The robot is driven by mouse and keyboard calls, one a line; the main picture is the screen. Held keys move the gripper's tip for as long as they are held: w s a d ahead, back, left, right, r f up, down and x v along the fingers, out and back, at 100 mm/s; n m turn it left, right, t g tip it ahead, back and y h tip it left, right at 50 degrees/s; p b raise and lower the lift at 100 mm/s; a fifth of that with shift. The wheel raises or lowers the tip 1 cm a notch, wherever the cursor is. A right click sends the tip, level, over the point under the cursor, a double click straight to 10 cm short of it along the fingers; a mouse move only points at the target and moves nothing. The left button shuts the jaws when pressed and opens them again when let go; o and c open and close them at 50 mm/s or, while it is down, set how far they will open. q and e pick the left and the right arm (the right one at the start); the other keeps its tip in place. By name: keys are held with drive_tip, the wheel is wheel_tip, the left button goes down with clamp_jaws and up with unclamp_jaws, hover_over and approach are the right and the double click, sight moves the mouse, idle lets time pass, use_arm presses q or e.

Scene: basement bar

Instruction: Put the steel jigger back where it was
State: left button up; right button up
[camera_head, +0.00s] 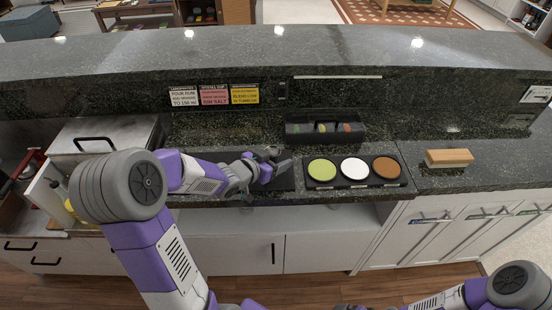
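I cannot make out the steel jigger for certain. My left gripper (279,163) is low over the dark counter, at the right part of a black mat (283,183) and left of the tray of coloured discs. Its fingers are small and dark here, so I cannot tell whether they are open or shut, or whether they hold anything. My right arm comes in at the bottom right, and its gripper is out of the picture.
A black tray (396,182) holds green, white and brown discs. A black caddy (299,128) stands behind. A wooden block (448,157) lies to the right. A raised ledge (300,55) runs along the back. A steel-lidded box (100,135) is at left.

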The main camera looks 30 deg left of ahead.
use_arm(q)
drive_tip(key=shift+r, duration=0.1)
drive_tip(key=shift+s+a+r+p, duration=0.1)
drive_tip(key=shift+r+p, duration=0.15)
drive_tip(key=shift+p, duration=0.1)
drive_tip(key=p+v, duration=0.4)
drive_tip(key=v, duration=0.7)
drive_tip(key=shift+s, duration=0.35)
